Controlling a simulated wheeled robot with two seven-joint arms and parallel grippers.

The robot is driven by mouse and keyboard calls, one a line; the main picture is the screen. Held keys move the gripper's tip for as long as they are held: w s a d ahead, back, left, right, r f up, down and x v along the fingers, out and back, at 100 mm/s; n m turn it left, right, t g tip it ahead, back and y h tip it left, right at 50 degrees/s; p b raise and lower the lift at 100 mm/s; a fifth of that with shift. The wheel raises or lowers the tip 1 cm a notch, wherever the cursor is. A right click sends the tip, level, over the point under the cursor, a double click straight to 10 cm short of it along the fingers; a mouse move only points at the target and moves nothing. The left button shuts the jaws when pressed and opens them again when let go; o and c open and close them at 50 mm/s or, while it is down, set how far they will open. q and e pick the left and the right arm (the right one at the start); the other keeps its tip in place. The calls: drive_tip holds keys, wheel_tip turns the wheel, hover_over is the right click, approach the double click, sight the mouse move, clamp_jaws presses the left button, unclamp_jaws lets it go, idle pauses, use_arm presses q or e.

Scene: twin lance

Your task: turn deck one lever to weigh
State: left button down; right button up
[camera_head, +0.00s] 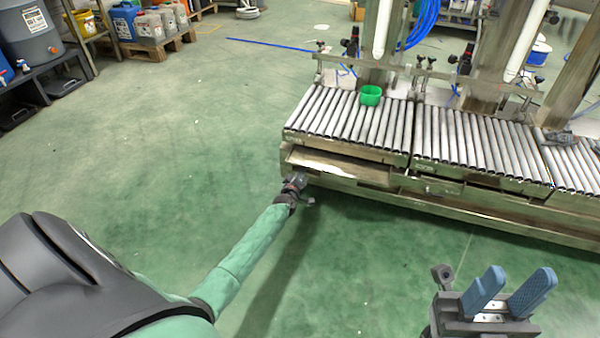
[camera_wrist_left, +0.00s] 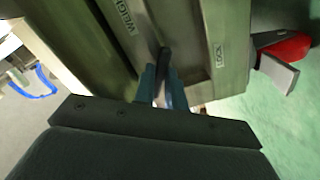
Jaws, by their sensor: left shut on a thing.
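The deck one lever (camera_wrist_left: 164,58) is a dark bar in the left wrist view, between a WEIGH label (camera_wrist_left: 124,18) on the left and a LOCK label (camera_wrist_left: 219,56) on the right. It points away from my wrist, between the two labels. My left gripper (camera_wrist_left: 160,88) is shut on the lever with its blue fingers. In the head view my left gripper (camera_head: 297,184) is at the front left corner of the first roller deck (camera_head: 345,122); the lever is hidden there. My right gripper (camera_head: 518,290) is open and empty, low at the right.
A second roller deck (camera_head: 472,145) adjoins on the right. A metal frame (camera_head: 345,178) runs below them. A red part (camera_wrist_left: 285,50) shows beside the panel in the wrist view. Green floor (camera_head: 170,140) is clear on the left.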

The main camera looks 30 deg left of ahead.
use_arm(q)
drive_tip(key=n, duration=0.2)
drive_tip(key=r+n, duration=0.1)
drive_tip(key=n, duration=0.3)
drive_tip(key=shift+d+r+n, duration=0.2)
drive_tip(key=shift+r+n, duration=0.1)
drive_tip(key=shift+n, duration=0.1)
idle(0.4)
drive_tip(key=c, duration=1.4)
unclamp_jaws()
drive_tip(key=shift+c, duration=0.2)
